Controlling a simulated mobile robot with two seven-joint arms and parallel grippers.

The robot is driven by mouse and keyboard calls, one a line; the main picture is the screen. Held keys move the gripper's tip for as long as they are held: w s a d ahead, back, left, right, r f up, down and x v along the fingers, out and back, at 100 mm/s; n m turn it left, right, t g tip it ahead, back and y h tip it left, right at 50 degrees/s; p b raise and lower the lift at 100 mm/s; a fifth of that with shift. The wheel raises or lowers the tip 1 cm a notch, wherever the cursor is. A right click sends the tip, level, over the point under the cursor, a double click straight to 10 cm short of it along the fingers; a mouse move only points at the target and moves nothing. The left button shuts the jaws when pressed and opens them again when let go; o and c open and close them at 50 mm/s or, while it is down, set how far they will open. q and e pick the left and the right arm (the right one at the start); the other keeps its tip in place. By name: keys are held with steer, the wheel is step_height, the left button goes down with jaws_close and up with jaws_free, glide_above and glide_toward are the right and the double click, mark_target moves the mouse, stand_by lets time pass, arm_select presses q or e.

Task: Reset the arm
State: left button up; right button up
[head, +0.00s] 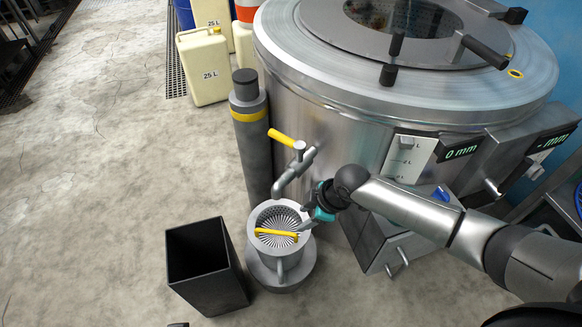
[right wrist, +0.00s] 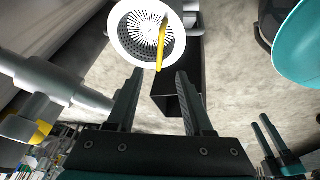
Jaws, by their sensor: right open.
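My right gripper (head: 308,224) is just right of the grey drain pot's rim, below the tap. A round strainer (head: 270,228) with a yellow handle (head: 277,233) sits in the pot. The strainer also shows beyond my fingertips in the right wrist view (right wrist: 140,32), apart from them. What looks like my left gripper (right wrist: 264,122), with two dark fingers and a teal body, shows at the lower right of that view; its opening is unclear.
The large steel drum (head: 330,120) stands close behind my right arm. A pipe with a yellow-handled tap (head: 285,138) rises over the pot. A black open bin (head: 205,265) stands left of the pot. Yellowish canisters (head: 203,68) stand at the back. The floor at left is clear.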

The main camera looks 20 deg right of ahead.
steer(key=s+d+f+m+t+h+p, duration=0.1)
steer(key=s+d+f+m+h+p, duration=0.2)
steer(key=s+d+f+m+p, duration=0.6)
arm_select(q)
steer(key=s+a+f, duration=0.7)
steer(key=s+f, duration=0.3)
steer(key=s, duration=0.2)
steer(key=shift+a+g+y, duration=0.3)
steer(key=shift+a+y, duration=0.05)
steer(key=shift+y, duration=0.05)
arm_select(e)
steer(key=s+f+m+g, duration=0.1)
steer(key=s+f, duration=0.3)
steer(key=s, duration=0.6)
steer(key=s+a+f+g+h, duration=0.1)
steer(key=s+f, duration=0.3)
steer(key=s, duration=0.7)
steer(key=shift+s+f+m, duration=0.2)
steer(key=shift+s+m, duration=0.1)
steer(key=shift+m, duration=0.1)
